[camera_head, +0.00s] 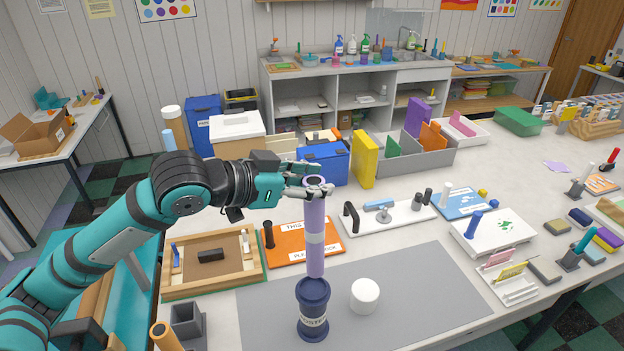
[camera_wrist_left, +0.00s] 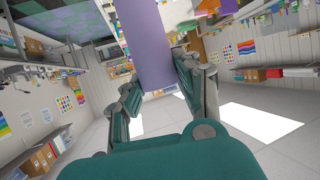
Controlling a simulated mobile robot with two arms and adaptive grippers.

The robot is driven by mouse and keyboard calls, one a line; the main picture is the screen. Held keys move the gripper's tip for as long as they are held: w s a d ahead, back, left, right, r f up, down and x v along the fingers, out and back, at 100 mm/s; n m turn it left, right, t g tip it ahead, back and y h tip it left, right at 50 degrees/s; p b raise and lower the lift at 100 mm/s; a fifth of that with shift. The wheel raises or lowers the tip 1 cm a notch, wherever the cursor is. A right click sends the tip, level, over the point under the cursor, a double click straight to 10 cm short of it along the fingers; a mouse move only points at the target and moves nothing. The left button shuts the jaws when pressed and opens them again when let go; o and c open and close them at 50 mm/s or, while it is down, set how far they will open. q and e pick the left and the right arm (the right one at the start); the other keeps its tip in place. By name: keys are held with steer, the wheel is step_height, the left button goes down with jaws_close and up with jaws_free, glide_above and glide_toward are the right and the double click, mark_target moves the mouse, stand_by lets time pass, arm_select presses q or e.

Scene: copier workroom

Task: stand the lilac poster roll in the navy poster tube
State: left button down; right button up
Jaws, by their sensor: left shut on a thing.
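In the left wrist view the roll (camera_wrist_left: 152,45) runs between my two fingers (camera_wrist_left: 160,92). The navy poster tube (camera_head: 313,325) stands upright on the grey mat, with a pale label on its side. The roll's lower end is at the tube's mouth in the head view; whether it is inside or just above or behind the rim, I cannot tell. My right gripper is not in view.
A white cylinder (camera_head: 364,296) stands on the grey mat (camera_head: 420,290), right of the tube. Behind are an orange sign (camera_head: 310,241), a wooden frame tray (camera_head: 168,290) and a white board with a black handle (camera_head: 375,220). The mat's right part is clear.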

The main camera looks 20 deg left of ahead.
mark_target(311, 202)
arm_select(q)
steer(key=shift+w+a, duration=0.1)
steer(key=shift+w+a+f, duration=0.15)
steer(key=shift+f, duration=0.1)
step_height(311, 202, down, 4)
steer(key=shift+f+b, duration=0.1)
steer(key=shift+b, duration=1)
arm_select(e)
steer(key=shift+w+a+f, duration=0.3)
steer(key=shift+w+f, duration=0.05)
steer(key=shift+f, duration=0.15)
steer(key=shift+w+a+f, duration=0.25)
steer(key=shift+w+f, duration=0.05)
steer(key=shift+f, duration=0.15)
arm_select(q)
steer(key=shift+f, duration=0.25)
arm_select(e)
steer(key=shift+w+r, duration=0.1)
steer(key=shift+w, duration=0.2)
